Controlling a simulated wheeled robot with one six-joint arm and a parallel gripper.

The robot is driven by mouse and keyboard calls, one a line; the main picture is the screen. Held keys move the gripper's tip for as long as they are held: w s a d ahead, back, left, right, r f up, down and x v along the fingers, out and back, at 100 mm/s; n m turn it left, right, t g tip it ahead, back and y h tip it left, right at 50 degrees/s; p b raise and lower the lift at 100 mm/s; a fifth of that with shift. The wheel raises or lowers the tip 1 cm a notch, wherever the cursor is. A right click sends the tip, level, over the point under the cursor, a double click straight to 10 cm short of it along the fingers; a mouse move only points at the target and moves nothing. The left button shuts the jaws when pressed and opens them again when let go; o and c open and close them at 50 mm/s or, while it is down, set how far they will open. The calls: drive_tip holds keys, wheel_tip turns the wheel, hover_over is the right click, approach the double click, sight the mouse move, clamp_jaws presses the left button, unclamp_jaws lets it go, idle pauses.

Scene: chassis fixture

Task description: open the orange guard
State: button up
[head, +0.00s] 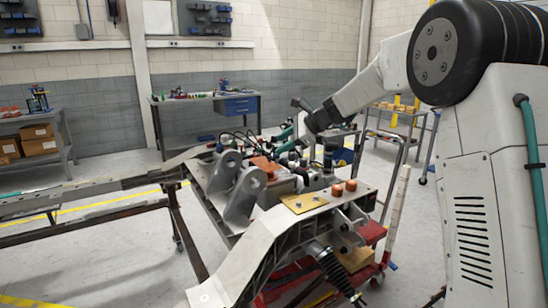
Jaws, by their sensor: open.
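An orange piece (265,163), which looks like the guard, sits on the chassis fixture just behind the grey upright brackets. The brackets and nearby hoses partly cover it. I cannot tell how far it is open. My arm reaches in from the right, and my gripper (312,146) is above the back part of the fixture, to the right of the orange piece and apart from it. The gripper is small and dark among hoses and fittings, so its fingers are hard to make out. It is open, and I see nothing held in it.
Two orange caps (343,187) stand on the fixture's right side, by a tan plate (303,203). Grey brackets (243,193) rise in front. Long frame rails (90,192) extend left. A workbench (205,108) stands behind. A red cart (372,232) is underneath. The floor at lower left is clear.

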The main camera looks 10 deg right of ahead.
sight(270, 157)
drive_tip(key=w+d+f+m+t, duration=0.25)
drive_tip(key=w+f+m, duration=0.2)
drive_tip(key=w, duration=0.35)
drive_tip(key=w+d+f+m+t, duration=0.1)
drive_tip(key=w+d+f+m, duration=0.3)
drive_tip(key=w+f, duration=0.3)
drive_tip(key=shift+m, duration=0.25)
drive_tip(key=w+a, duration=0.1)
drive_tip(key=w, duration=0.1)
drive_tip(key=w+a+f, duration=0.1)
drive_tip(key=w+a, duration=0.2)
drive_tip(key=w, duration=0.2)
drive_tip(key=shift+a+f, duration=0.3)
drive_tip(key=shift+s, duration=0.1)
clamp_jaws()
